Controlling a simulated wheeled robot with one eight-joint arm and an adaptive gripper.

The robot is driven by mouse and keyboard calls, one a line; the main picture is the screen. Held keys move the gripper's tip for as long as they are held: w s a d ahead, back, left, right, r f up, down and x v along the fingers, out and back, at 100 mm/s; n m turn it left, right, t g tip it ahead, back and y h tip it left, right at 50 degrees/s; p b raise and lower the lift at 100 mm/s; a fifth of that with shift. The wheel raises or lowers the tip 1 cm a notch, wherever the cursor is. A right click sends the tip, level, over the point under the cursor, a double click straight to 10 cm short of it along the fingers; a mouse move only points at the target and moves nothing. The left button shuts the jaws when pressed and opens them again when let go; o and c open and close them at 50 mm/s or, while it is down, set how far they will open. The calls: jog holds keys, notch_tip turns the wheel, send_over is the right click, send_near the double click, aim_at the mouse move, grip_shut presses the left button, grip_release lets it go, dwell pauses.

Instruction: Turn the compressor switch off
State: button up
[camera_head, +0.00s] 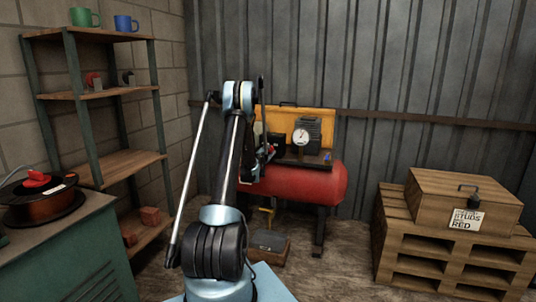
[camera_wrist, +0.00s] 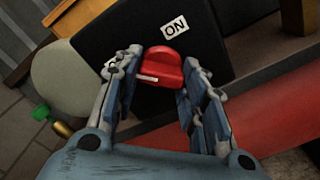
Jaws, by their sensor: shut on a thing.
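The compressor has a red tank (camera_head: 310,183) and stands against the metal wall in the head view. In the wrist view its switch is a red knob (camera_wrist: 163,68) with a white mark, on a black panel (camera_wrist: 105,28). An "ON" label (camera_wrist: 174,28) is on the panel above the knob. My gripper (camera_wrist: 158,75) has its two fingers on either side of the knob and is shut on it. In the head view my gripper (camera_head: 263,158) is at the left side of the compressor, and the knob is hidden there.
A pressure gauge (camera_head: 301,136) sits on top of the compressor. A shelf (camera_head: 120,165) stands at left, with a green cabinet (camera_head: 70,245) in front. A wooden crate (camera_head: 450,195) rests on pallets (camera_head: 435,260) at right. Floor shows between pallets and compressor.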

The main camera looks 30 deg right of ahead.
jog(key=shift+w, duration=0.1)
jog(key=o, duration=1.1)
jog(key=shift+c, duration=0.2)
jog(key=v, duration=1.2)
